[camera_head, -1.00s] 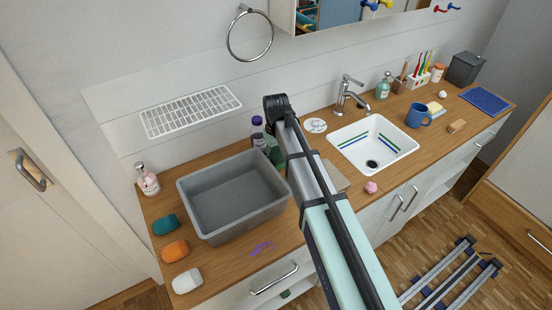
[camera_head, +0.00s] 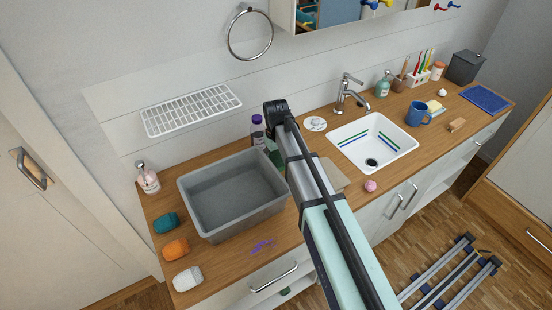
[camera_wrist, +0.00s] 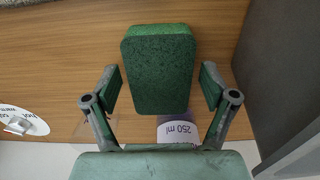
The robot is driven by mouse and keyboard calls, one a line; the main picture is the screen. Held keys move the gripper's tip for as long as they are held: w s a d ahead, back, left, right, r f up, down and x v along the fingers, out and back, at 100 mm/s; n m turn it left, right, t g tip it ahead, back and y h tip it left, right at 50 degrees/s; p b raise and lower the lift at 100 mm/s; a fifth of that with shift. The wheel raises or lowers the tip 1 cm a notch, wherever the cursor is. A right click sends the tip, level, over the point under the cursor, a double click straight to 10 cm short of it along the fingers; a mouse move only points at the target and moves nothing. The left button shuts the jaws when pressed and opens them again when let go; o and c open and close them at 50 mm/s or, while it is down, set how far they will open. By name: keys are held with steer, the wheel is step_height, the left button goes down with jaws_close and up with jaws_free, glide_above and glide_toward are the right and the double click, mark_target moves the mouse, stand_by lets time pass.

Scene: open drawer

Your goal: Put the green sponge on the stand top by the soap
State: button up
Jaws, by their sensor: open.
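The green sponge (camera_wrist: 158,76) is in the middle of the wrist view, over the wooden top (camera_wrist: 60,55). My gripper (camera_wrist: 161,88) is open, with one finger on each side of the sponge and a visible gap on both sides. A bit of green (camera_head: 275,155) beside my arm in the head view may be the sponge; my arm hides most of that spot. A pink soap dispenser (camera_head: 149,181) stands at the left end of the stand top (camera_head: 225,262). Teal (camera_head: 165,223), orange (camera_head: 175,249) and white (camera_head: 187,279) rounded bars lie in front of it.
A grey basin (camera_head: 207,233) stands close to my gripper; its wall (camera_wrist: 285,70) fills the right of the wrist view. A purple-capped bottle (camera_head: 257,127) stands behind it. The sink (camera_head: 372,142) and a blue mug (camera_head: 417,114) are to the right. Something green (camera_head: 284,292) shows below the drawer handle.

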mark_target(276, 158)
step_height(276, 158, up, 10)
steer(key=b, duration=0.3)
steer(key=shift+r, duration=0.25)
steer(key=shift+o, duration=0.5)
steer(key=shift+r+b, duration=0.35)
steer(key=shift+r, duration=0.55)
